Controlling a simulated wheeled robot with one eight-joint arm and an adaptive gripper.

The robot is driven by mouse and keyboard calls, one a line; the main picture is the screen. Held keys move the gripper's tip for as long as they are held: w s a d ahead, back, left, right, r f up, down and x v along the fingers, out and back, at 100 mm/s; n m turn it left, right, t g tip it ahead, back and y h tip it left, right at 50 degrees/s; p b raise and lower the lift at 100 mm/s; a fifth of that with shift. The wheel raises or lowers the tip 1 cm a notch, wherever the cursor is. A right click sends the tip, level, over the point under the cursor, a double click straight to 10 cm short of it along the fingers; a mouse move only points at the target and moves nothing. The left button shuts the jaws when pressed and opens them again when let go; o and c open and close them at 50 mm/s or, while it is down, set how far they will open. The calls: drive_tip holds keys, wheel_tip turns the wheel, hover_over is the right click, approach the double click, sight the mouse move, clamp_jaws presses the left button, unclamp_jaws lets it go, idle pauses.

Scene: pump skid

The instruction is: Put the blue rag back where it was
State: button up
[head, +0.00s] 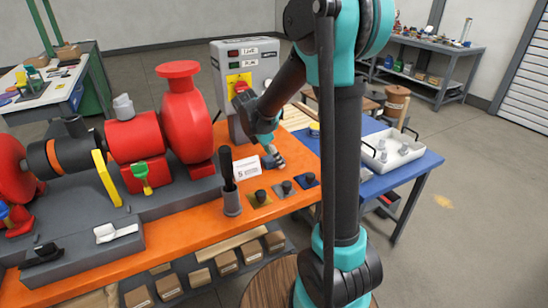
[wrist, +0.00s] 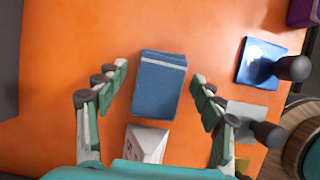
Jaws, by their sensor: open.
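The blue rag (wrist: 159,88) is a folded rectangle with a pale stripe near its far edge. It lies on the orange bench top (wrist: 60,120) in the wrist view. My gripper (wrist: 160,73) is open, with one finger on each side of the rag and a visible gap to it on both sides.
The card (wrist: 147,143) stands close to the rag's near edge. Knobbed plates in blue (head: 306,180), grey (head: 284,187) and yellow (head: 259,198) sit nearby. A dark cup with handles (head: 231,200), the red pump (head: 187,125) and a grey control box (head: 245,80) stand around.

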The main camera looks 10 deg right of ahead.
drive_tip(key=v, duration=1.2)
drive_tip(key=shift+r, duration=0.2)
drive_tip(key=shift+d, duration=0.1)
